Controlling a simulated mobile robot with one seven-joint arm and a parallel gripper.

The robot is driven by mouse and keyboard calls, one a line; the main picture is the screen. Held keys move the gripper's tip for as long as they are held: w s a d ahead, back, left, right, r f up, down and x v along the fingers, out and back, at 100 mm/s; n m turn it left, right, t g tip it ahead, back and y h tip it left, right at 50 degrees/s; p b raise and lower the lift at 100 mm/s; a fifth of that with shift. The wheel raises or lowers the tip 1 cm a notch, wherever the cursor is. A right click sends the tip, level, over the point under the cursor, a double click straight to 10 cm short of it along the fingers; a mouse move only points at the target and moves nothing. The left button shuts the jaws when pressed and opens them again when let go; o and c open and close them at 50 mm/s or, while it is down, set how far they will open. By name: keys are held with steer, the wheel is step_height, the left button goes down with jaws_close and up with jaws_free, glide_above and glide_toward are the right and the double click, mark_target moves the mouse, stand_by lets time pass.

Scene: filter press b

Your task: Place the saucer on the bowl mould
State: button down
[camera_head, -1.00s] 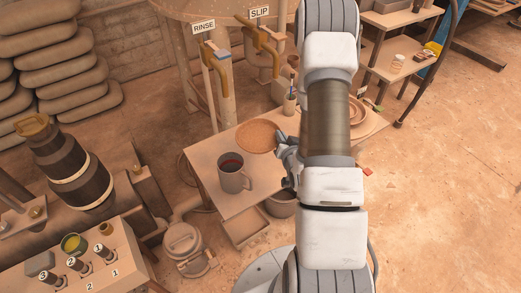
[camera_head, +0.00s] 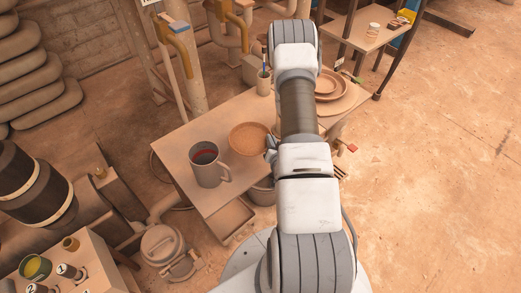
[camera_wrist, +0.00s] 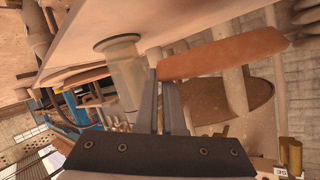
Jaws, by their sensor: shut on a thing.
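The saucer is a round, shallow terracotta disc (camera_head: 249,138) above the table, right of the grey mug in the head view. My gripper (camera_head: 271,149) is shut on its right edge, mostly hidden by my arm. In the wrist view the saucer shows nearly edge-on as a flat reddish slab (camera_wrist: 222,54), at the tips of my close-set gripper fingers (camera_wrist: 163,78). I cannot pick out the bowl mould with certainty; my arm hides part of the table. Terracotta dishes (camera_head: 330,82) lie at the table's far right.
A grey mug (camera_head: 207,165) with red contents stands on the table (camera_head: 183,143). A brush pot (camera_head: 263,84) stands at the back. Pipes (camera_head: 178,48) rise behind the table, and a shelf rack (camera_head: 357,33) stands behind right. The floor at right is largely clear.

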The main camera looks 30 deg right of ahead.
mark_target(262, 141)
steer(key=shift+w+a+f, duration=0.95)
steer(key=shift+w+a, duration=0.15)
steer(key=shift+w, duration=0.05)
steer(key=shift+f+b, duration=0.85)
steer(key=shift+f, duration=1.15)
steer(key=shift+f, duration=0.15)
steer(key=c, duration=1)
jaws_free()
steer(key=shift+c, duration=0.2)
